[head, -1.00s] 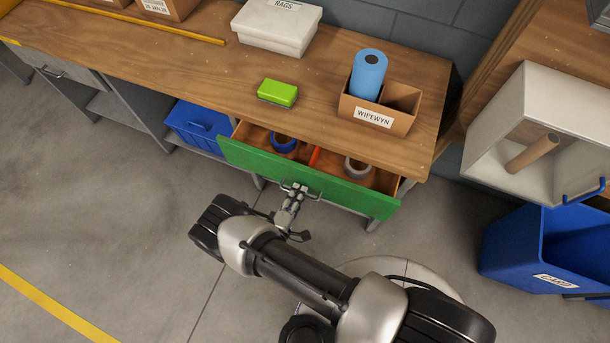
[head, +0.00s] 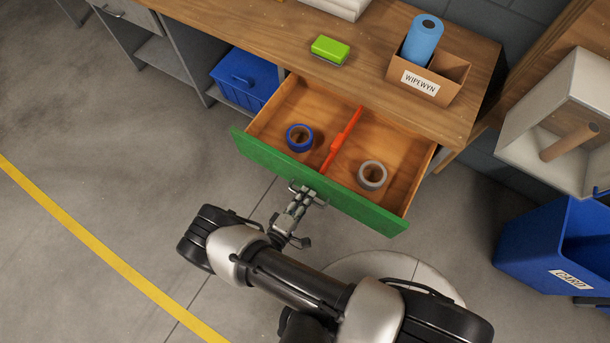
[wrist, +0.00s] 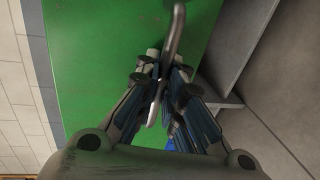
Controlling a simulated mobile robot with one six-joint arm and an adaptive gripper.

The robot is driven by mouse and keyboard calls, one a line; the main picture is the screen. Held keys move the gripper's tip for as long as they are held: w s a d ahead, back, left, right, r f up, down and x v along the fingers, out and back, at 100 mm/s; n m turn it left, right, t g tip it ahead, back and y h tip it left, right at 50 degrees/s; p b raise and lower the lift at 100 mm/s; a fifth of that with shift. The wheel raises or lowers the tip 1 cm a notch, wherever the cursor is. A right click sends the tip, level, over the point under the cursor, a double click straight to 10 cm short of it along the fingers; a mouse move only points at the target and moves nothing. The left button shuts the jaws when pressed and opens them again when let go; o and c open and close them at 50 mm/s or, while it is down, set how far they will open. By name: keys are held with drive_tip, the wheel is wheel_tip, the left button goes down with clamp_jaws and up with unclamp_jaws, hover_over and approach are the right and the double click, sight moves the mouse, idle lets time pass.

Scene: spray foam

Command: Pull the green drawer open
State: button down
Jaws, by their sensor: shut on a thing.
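The green drawer (head: 268,165) stands pulled well out from under the wooden workbench, its inside open to view. A red-orange divider (head: 342,139) splits it, with a blue tape roll (head: 299,137) on the left and a grey tape roll (head: 372,175) on the right. My gripper (head: 305,194) is at the middle of the green front, shut on the metal bar handle. In the wrist view the handle (wrist: 175,30) runs down between the fingers of my gripper (wrist: 163,85), against the green front (wrist: 85,60).
On the workbench (head: 375,60) are a green sponge (head: 330,48) and a WIPEWYN box (head: 430,83) holding a blue roll (head: 422,40). A blue bin (head: 246,80) sits under the bench. Another blue bin (head: 555,245) stands at right. Floor at left is clear.

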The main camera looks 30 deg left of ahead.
idle(0.3)
drive_tip(key=c, duration=2)
unclamp_jaws()
drive_tip(key=shift+o, duration=0.2)
drive_tip(key=v, duration=1.2)
